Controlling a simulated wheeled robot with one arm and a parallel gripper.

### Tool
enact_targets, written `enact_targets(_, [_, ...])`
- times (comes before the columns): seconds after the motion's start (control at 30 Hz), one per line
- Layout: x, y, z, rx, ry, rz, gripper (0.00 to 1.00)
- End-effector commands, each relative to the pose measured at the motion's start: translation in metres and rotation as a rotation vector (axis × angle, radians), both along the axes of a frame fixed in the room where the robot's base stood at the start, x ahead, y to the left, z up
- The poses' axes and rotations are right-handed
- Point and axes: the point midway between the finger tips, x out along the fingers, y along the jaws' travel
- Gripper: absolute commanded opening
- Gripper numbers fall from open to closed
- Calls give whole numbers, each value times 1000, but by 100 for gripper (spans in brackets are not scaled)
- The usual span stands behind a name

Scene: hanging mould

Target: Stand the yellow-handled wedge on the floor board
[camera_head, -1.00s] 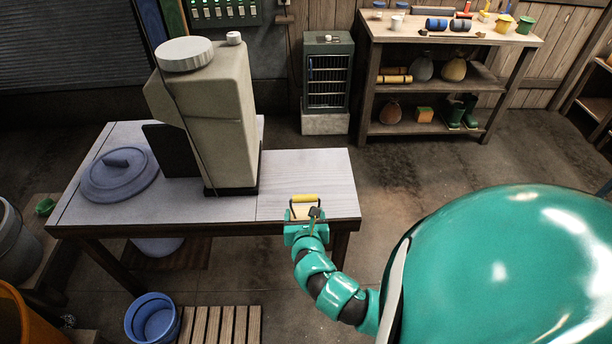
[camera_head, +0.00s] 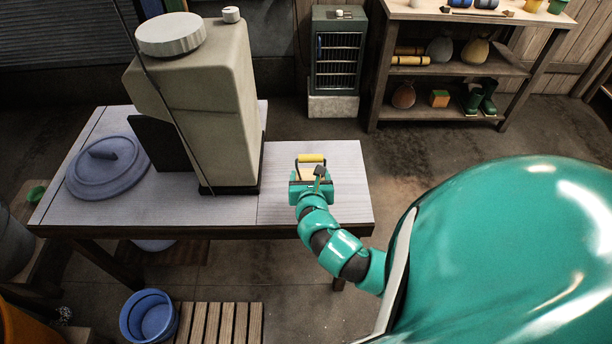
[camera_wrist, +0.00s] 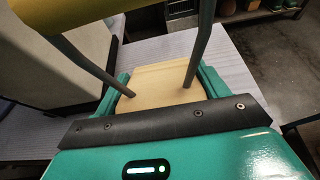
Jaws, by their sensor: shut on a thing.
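The yellow-handled wedge (camera_head: 311,158) is in my gripper (camera_head: 312,180), above the right part of the table top. In the wrist view the wedge's pale wooden block (camera_wrist: 165,80) sits between the two teal jaws. Two grey rods rise from it to the yellow handle (camera_wrist: 60,15). The wedge's underside is hidden, so I cannot tell whether it touches the surface below. A pale grey board (camera_head: 335,205) forms the right part of the table top, beyond a seam; I cannot tell for certain that it is the floor board.
A tall beige container (camera_head: 205,110) stands just left of the gripper on the table. A blue lid (camera_head: 90,180) lies farther left. A blue bucket (camera_head: 150,318) and a slatted pallet (camera_head: 220,322) are on the floor in front. The board around the gripper is clear.

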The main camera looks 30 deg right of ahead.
Motion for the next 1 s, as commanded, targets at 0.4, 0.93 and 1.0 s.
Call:
enact_targets(0.4, [40,-18,-25,0,-6,1,46])
enact_targets(0.93, [76,-34,-55,3,2,1,46])
enact_targets(1.0, [83,-36,-62,2,0,2,46])
